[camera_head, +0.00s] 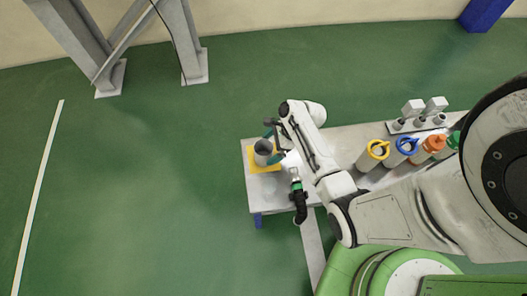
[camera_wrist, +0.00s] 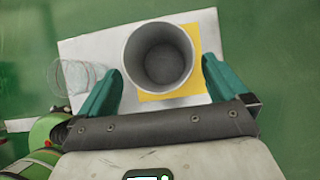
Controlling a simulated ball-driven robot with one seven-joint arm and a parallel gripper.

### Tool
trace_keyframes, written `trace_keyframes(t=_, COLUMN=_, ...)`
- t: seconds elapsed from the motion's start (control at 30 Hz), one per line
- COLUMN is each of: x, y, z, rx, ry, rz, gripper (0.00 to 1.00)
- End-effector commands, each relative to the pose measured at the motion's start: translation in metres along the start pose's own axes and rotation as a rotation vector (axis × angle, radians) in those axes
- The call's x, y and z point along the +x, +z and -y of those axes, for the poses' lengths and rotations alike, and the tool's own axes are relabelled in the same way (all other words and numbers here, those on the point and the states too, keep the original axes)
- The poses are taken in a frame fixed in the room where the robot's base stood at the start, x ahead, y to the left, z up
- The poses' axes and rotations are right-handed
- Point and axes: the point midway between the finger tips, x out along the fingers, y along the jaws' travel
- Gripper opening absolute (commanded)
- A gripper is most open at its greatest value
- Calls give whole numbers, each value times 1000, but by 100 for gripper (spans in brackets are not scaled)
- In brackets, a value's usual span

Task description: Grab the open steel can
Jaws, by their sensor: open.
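The open steel can (camera_head: 263,152) stands upright on a yellow square (camera_head: 252,167) at the left end of the table. In the wrist view the can (camera_wrist: 159,60) shows its open top and empty grey inside, with the yellow square (camera_wrist: 206,78) partly visible around it. My gripper (camera_head: 274,144) is at the can's right side. In the wrist view my gripper (camera_wrist: 160,72) is open, with one teal finger on each side of the can's lower part. Small gaps show between the fingers and the can, so it is not gripped.
The table (camera_head: 335,137) also holds containers with yellow (camera_head: 378,149), blue (camera_head: 407,146) and orange (camera_head: 434,143) tops at the right, and small metal fittings (camera_head: 418,119) behind them. A clear round object (camera_wrist: 70,76) lies left of the can in the wrist view. Green floor surrounds the table.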

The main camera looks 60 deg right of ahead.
Motion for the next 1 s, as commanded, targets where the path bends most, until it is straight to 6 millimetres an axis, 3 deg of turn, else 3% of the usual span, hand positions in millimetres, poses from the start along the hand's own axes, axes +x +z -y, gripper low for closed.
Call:
trace_keyframes(t=0.3, x=42, y=1, z=2, rx=-1, ry=1, rz=0, gripper=100)
trace_keyframes(t=0.6, x=46, y=1, z=2, rx=-2, ry=1, rz=0, gripper=100)
trace_keyframes(t=1.0, x=46, y=1, z=2, rx=-2, ry=1, rz=-1, gripper=62)
